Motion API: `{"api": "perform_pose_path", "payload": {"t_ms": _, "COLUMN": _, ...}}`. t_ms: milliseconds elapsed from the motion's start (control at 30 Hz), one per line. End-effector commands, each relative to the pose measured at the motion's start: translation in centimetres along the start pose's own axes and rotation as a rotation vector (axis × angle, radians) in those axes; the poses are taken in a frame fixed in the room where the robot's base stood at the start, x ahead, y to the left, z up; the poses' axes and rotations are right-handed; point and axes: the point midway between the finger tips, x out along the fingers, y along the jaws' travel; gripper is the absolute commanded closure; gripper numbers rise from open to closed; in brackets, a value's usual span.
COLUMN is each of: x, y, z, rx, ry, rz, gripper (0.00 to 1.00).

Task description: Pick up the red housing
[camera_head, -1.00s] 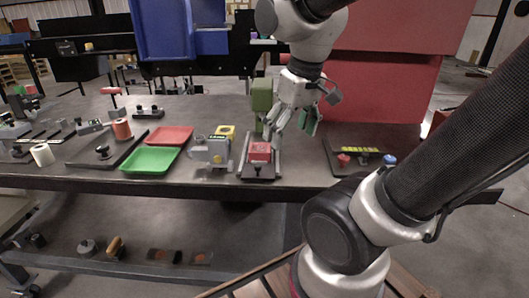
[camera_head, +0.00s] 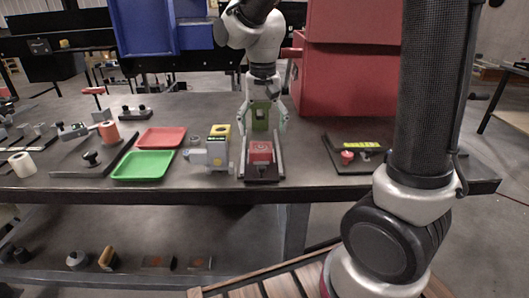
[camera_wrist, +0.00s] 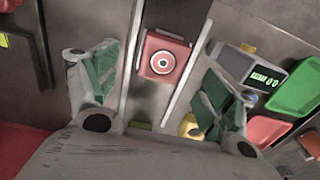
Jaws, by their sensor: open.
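The red housing (camera_head: 260,152) is a small red block with a round mark, sitting between two grey rails of the conveyor (camera_head: 279,160) near the table's front edge. In the wrist view the red housing (camera_wrist: 163,57) lies ahead of the fingers, between the rails, with a pale ring and red centre on its face. My gripper (camera_head: 262,122) is open and empty, above and behind the housing in the head view. In the wrist view my gripper (camera_wrist: 155,85) has its green-padded fingers spread wide to either side of the rails, apart from the housing.
A grey device with a display (camera_head: 217,150) stands just left of the rails. Green (camera_head: 143,166) and red (camera_head: 161,138) trays lie further left. A green block (camera_head: 260,115) stands behind the conveyor.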

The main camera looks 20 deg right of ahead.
Motion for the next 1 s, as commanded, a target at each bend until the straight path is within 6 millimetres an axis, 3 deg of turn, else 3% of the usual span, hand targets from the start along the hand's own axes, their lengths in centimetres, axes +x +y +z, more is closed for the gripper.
{"api": "perform_pose_path", "payload": {"t_ms": 433, "x": 6.3, "y": -0.5, "z": -0.3, "rx": -0.002, "ry": -0.003, "rz": 0.002, "gripper": 0.18}}
{"api": "perform_pose_path", "payload": {"t_ms": 733, "x": 7.0, "y": -0.6, "z": -0.4, "rx": -0.003, "ry": 0.001, "rz": -0.001, "gripper": 0.18}}
{"api": "perform_pose_path", "payload": {"t_ms": 767, "x": 7.0, "y": -0.5, "z": -0.4, "rx": -0.003, "ry": 0.001, "rz": -0.001, "gripper": 0.2}}
{"api": "perform_pose_path", "payload": {"t_ms": 1000, "x": 7.0, "y": -0.5, "z": -0.4, "rx": -0.003, "ry": 0.001, "rz": -0.001, "gripper": 0.63}}
